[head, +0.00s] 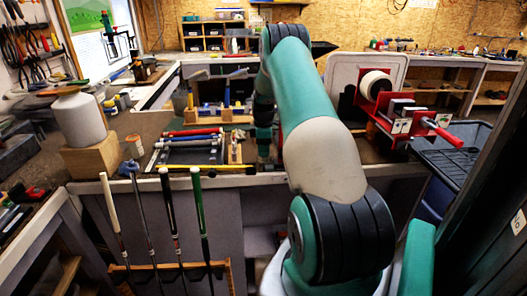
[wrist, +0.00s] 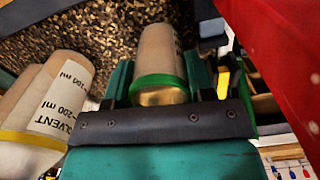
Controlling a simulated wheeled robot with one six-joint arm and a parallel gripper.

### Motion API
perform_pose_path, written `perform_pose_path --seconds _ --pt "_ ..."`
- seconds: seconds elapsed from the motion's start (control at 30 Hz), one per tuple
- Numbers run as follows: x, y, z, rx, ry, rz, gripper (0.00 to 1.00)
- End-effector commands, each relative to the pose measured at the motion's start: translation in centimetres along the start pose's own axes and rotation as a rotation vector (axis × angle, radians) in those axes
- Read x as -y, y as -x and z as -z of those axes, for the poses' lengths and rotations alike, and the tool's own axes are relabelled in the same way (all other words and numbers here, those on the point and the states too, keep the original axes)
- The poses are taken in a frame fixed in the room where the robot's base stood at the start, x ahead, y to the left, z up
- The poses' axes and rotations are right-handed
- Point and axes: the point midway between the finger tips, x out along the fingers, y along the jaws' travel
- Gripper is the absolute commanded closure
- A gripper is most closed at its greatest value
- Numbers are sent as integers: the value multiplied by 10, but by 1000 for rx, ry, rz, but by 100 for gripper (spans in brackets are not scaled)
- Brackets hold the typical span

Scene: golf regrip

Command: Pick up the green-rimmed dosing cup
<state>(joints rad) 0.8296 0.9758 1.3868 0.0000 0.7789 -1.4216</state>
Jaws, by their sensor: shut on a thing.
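The green-rimmed dosing cup (wrist: 158,52) is a tan cup with a green band and dark print at its side. In the wrist view it sits between the two fingers of my gripper (wrist: 162,78), which is shut on it. The band lies close to the gripper's dark front plate. A yellow-rimmed cup (wrist: 52,100) marked "SOLVENT" and "~200 ml" stands to the left, apart from the held cup. In the head view my arm hides much of the space around my gripper, and I cannot make out the held cup there.
A red vise (head: 425,126) stands on the bench to the right. Several golf clubs (head: 168,205) lean at the bench front. A tray with grips (head: 190,150) lies left of my arm. A white jug (head: 80,118) and a small cup (head: 134,146) stand farther left.

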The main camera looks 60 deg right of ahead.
Motion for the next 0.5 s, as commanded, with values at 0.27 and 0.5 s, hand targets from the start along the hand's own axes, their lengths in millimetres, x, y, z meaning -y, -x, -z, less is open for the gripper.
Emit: perform_pose_path --seconds 0.27,0.5 --pt "-1 20 0 -1 0 -4 75" --pt "-1 77 0 -1 0 -8 75"
